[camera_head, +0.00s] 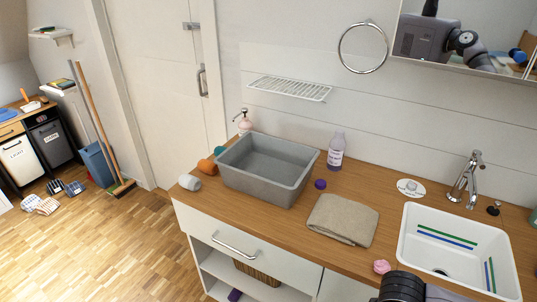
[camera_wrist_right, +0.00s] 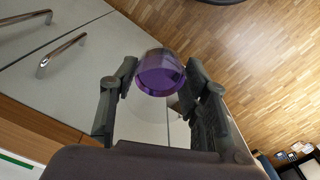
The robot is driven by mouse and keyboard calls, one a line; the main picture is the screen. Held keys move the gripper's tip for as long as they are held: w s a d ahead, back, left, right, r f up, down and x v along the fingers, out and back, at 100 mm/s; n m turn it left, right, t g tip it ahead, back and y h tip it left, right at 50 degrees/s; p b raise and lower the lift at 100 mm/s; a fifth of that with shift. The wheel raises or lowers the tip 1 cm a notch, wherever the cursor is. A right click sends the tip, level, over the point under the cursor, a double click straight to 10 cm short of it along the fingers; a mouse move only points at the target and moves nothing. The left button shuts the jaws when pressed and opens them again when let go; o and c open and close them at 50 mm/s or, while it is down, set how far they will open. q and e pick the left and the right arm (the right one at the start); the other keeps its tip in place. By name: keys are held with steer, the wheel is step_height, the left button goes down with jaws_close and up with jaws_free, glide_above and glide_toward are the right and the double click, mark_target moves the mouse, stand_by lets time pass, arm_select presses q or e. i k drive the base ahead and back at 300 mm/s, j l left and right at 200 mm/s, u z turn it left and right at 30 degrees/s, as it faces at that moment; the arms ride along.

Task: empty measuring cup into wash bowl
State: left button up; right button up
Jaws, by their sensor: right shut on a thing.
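The wash bowl (camera_head: 243,187) is a grey rectangular basin on the left of the wooden counter, upright, with no visible contents. The measuring cup (camera_wrist_right: 160,73) is clear, with purple liquid in it, and shows in the right wrist view. My right gripper (camera_wrist_right: 161,84) is shut on the cup, with a finger on each side of it. It is away from the bowl, over the floor and in front of the cabinet fronts. In the head view only a dark part of my arm shows at the bottom edge; the cup is hidden there. My left gripper is not in view.
A bottle of purple liquid (camera_head: 336,151) stands right of the bowl, with a purple cap (camera_head: 320,184) nearby. A folded cloth (camera_head: 343,219) lies between bowl and white sink (camera_head: 407,245). A soap dispenser (camera_head: 244,124) stands behind the bowl. A wire shelf (camera_head: 290,88) is above.

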mark_target(275, 170)
steer(key=i+j+z, duration=0.2)
steer(key=j, duration=0.35)
steer(key=i+j+z, duration=0.2)
steer(key=j, duration=0.4)
steer(key=i+j+z, duration=0.15)
steer(key=j, duration=0.5)
steer(key=j+z, duration=0.2)
steer(key=j, duration=0.4)
steer(key=i+j+z, duration=0.2)
steer(key=j, duration=0.5)
steer(key=k+l, duration=0.05)
